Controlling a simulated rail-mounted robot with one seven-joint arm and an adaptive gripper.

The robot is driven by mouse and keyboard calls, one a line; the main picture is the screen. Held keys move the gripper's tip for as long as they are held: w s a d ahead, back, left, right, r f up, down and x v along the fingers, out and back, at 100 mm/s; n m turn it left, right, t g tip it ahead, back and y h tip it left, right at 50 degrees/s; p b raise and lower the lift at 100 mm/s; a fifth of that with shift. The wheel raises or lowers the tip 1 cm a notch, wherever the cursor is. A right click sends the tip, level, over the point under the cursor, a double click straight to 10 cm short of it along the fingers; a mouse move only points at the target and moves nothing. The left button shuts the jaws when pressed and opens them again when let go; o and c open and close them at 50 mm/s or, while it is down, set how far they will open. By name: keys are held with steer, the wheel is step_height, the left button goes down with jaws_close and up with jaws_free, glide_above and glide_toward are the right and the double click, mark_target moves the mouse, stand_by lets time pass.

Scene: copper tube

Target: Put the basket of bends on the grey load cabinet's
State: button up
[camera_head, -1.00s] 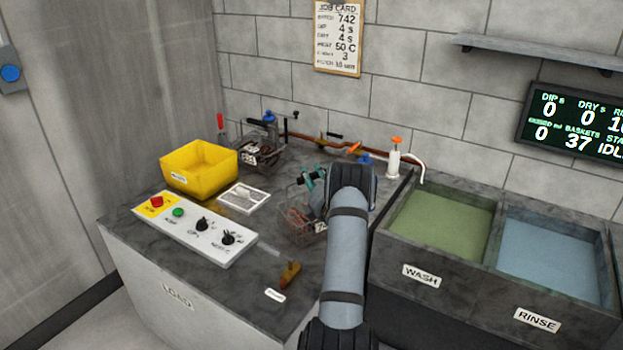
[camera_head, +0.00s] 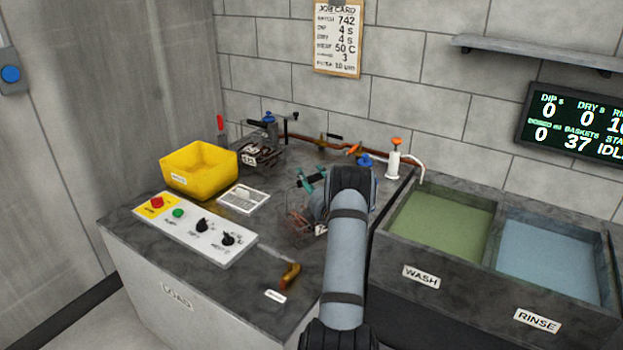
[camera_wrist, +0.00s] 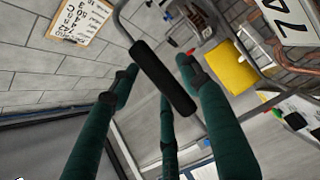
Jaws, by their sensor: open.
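A wire basket of copper bends (camera_head: 299,228) is at the right part of the grey load cabinet (camera_head: 215,312), whose top is dark; my arm partly hides it. Whether it rests on the top is unclear. My gripper (camera_head: 312,180) has teal fingers and is above and behind the basket. In the wrist view, my gripper (camera_wrist: 158,75) is open, its fingers spread around a black handle grip (camera_wrist: 163,78) on a grey wire bail. Touch with the grip cannot be told. A white number plate (camera_wrist: 290,20) and copper bends (camera_wrist: 298,55) show at upper right.
The wash tank (camera_head: 440,225) and rinse tank (camera_head: 550,255) are to the right. A copper pipe (camera_head: 310,140) runs behind.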

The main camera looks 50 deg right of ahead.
steer(key=shift+r, duration=0.15)
steer(key=shift+s+a, duration=0.1)
steer(key=shift+s, duration=0.1)
steer(key=b+v, duration=0.2)
steer(key=v, duration=0.9)
steer(key=shift+s+a, duration=0.2)
steer(key=shift+c, duration=0.4)
stand_by(1.1)
